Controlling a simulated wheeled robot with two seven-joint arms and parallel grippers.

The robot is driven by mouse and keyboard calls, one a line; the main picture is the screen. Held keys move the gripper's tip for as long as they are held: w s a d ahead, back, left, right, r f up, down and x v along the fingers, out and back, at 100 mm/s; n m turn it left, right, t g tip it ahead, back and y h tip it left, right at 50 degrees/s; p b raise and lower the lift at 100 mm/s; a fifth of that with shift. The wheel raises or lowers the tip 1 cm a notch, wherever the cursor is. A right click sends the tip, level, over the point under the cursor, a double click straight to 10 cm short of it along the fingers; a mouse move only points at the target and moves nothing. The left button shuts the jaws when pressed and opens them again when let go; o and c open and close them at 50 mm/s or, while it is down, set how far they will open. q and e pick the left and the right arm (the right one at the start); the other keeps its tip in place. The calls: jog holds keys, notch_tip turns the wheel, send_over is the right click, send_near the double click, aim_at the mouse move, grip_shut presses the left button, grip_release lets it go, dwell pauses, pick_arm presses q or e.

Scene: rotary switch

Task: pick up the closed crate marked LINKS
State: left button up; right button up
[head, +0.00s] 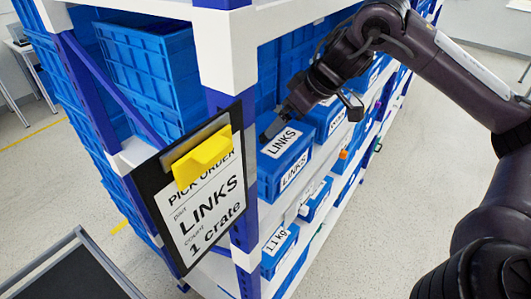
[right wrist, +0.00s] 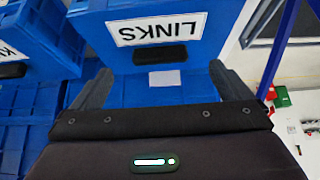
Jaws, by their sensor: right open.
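The closed blue crate marked LINKS (head: 270,184) stands on the middle shelf in the head view, with white LINKS labels on its lid and front. My right gripper (head: 279,122) is open at the left rear of the lid. In the right wrist view its fingers (right wrist: 162,84) are wide apart, with the blue crate beyond and between them. I cannot tell whether they touch it. My left gripper is out of view.
A PICK ORDER board (head: 205,200) reading LINKS, 1 crate, hangs on the near shelf post. Another blue crate (head: 330,116) stands right of the LINKS crate. A lower-shelf crate is labelled 1.1 kg (head: 277,243). A white shelf beam (head: 225,45) runs above. Floor at right is clear.

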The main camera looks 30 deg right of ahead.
aim_at(274, 138)
jog(key=shift+w+a+f+p, duration=0.1)
jog(key=shift+w+f+p, duration=0.1)
jog(key=shift+w+p, duration=0.15)
jog(key=p+x, duration=0.1)
jog(key=x, duration=0.2)
jog(key=shift+w+a+p, duration=0.15)
jog(key=shift+w+p, duration=0.15)
jog(key=shift+w, duration=0.05)
jog(key=shift+w+a+f, duration=0.1)
jog(key=shift+w+f, duration=0.2)
jog(key=shift+f, duration=0.25)
jog(key=c, duration=1.6)
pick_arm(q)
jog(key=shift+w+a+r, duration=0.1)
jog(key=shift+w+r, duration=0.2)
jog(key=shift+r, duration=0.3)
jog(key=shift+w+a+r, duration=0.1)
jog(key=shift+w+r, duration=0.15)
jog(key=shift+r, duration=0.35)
pick_arm(e)
jog(key=shift+c, duration=1.2)
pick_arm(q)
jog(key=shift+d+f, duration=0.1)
pick_arm(e)
jog(key=shift+r, duration=0.15)
